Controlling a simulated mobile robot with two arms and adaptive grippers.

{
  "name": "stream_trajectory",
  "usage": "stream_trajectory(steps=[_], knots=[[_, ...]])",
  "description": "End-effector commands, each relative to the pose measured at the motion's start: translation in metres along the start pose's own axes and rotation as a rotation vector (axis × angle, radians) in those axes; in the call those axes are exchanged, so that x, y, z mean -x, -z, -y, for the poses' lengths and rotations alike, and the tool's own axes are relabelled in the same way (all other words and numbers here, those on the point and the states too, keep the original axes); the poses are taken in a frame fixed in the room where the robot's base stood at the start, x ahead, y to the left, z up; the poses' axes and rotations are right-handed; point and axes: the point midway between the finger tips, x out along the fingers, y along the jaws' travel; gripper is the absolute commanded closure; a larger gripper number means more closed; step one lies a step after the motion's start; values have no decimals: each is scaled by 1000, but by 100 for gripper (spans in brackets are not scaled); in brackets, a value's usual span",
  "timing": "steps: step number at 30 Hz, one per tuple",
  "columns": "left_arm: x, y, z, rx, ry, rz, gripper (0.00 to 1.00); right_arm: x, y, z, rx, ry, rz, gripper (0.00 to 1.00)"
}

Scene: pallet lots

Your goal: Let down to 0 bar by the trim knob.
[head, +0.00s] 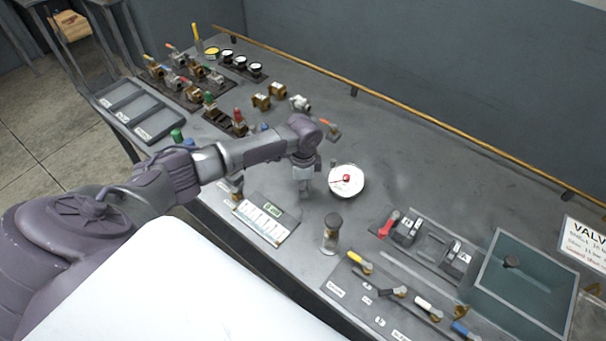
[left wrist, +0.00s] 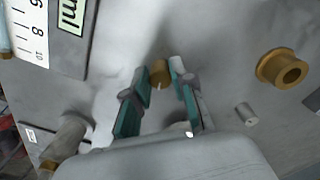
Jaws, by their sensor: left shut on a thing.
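My left gripper (head: 305,190) points down at the table beside a round white gauge (head: 346,180) with a red centre. The gauge's reading is too small to make out. In the left wrist view my left gripper (left wrist: 158,82) has its teal-padded fingers on either side of a small brass knob (left wrist: 158,71) with a pale mark on it. It is shut on this knob, which seems to be the trim knob. In the head view the gripper hides the knob. My right gripper is not in view.
A scale plate (head: 262,221) lies in front of the gripper. An upright brass-based cylinder (head: 331,233) stands nearby. Coloured-handled valves (head: 385,287), switches (head: 407,231) and a grey-green bin (head: 535,285) are at the right. Several fittings and grey trays (head: 137,112) are at the left.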

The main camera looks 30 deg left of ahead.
Motion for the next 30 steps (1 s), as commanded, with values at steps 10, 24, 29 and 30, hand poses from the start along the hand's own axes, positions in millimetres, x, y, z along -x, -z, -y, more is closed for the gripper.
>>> stream_trajectory(steps=[10, 24, 29, 30], knots=[[1, 1, 1, -327, 2, -2, 100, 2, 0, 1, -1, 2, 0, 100], [0, 2, 1, -774, 2, -2, 100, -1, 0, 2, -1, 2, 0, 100], [0, 2, 1, -927, 2, -1, 100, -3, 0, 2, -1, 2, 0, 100], [0, 2, 1, -965, 2, -1, 100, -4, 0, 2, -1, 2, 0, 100]])
